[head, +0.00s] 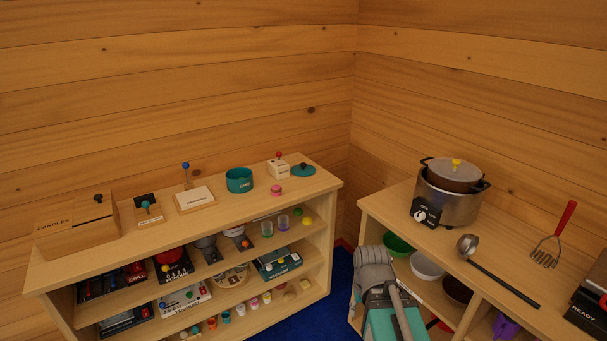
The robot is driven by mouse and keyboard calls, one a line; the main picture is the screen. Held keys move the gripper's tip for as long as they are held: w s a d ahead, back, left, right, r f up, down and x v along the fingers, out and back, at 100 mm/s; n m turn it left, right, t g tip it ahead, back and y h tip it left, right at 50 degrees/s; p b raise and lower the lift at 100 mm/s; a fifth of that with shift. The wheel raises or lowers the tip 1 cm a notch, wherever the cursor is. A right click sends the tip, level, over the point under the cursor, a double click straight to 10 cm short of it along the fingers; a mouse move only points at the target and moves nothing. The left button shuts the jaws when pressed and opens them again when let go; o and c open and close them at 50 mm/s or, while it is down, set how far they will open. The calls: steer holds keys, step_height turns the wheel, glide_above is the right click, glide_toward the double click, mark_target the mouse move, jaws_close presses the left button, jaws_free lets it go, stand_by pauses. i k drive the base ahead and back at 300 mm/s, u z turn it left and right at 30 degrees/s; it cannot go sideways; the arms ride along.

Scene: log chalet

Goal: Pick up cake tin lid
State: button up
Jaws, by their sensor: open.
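A round teal lid with a dark knob (303,170), which looks like the cake tin lid, lies flat near the right end of the left shelf unit's top. An open teal tin (239,180) with small lettering stands to its left, apart from it. A small white box with a red-knobbed stick (278,167) stands just left of the lid, close to it. Grey and teal parts of my own body show at the bottom, in front of the right shelf unit. My gripper's fingers cannot be made out in this view.
The left shelf unit (332,182) also bears a pink knobbed piece (276,190), a wooden candle box (75,222) and two knobbed blocks. The right unit holds a pot cooker (449,190), a ladle (468,245) and a red-handled masher (555,235). Blue carpet (338,285) lies between the units.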

mark_target(302, 169)
steer(key=u, duration=1.55)
steer(key=i, duration=1.05)
steer(key=z, duration=0.95)
